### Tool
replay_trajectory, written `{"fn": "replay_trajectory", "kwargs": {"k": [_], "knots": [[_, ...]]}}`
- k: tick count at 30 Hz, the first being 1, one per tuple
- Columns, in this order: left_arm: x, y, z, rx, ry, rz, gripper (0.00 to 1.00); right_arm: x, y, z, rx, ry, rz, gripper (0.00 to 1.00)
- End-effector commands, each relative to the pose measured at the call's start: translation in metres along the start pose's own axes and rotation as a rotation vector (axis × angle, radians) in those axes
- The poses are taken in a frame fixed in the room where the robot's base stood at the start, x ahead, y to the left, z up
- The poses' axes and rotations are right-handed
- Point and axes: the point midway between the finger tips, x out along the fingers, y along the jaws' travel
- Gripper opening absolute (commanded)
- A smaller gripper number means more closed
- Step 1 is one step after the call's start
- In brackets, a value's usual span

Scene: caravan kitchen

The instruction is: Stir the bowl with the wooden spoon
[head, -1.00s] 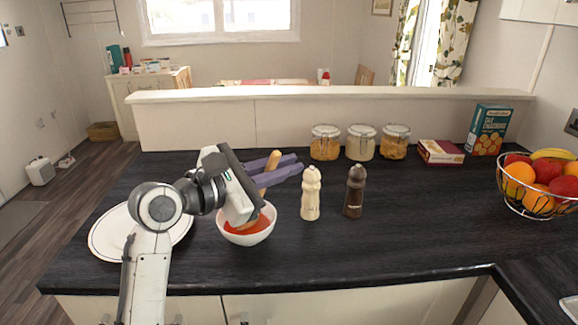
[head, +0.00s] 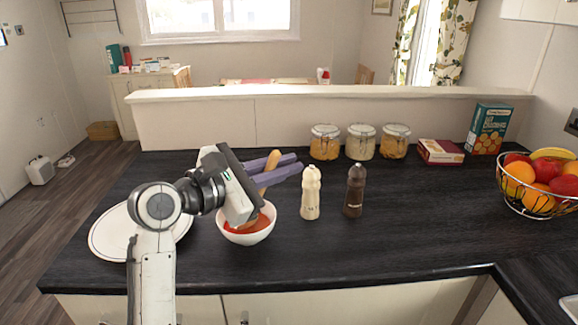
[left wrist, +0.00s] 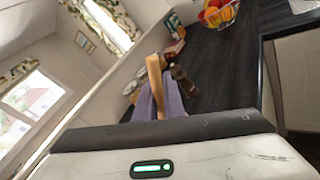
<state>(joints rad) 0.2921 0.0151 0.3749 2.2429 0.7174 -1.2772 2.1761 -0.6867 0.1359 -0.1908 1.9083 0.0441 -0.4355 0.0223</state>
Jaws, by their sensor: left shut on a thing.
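The white bowl (head: 249,237) stands on the dark counter and holds a red-orange content (head: 262,222). The wooden spoon (head: 272,160) is held tilted over the bowl, its handle end pointing up. Its lower end is hidden behind my gripper and seems to reach into the bowl. My left gripper (head: 266,174) has purple fingers and is shut on the spoon's handle. In the left wrist view the spoon handle (left wrist: 155,80) stands up between the purple fingers. My right gripper is not in view.
A cream mill (head: 310,193) and a dark brown mill (head: 354,191) stand just right of the bowl. A white plate (head: 108,236) lies to the left. Jars (head: 360,142), boxes (head: 489,128) and a fruit basket (head: 540,190) stand further off. The front right counter is clear.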

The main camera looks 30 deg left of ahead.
Motion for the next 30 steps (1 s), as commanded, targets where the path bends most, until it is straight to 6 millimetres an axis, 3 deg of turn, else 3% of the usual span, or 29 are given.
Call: {"fn": "replay_trajectory", "kwargs": {"k": [4,30], "knots": [[0.001,-0.009,0.006,-0.001,-0.002,-0.003,0.0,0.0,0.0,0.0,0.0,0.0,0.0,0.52],[-0.004,0.025,0.057,0.003,-0.002,0.0,0.0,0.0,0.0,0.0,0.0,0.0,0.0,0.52]]}}
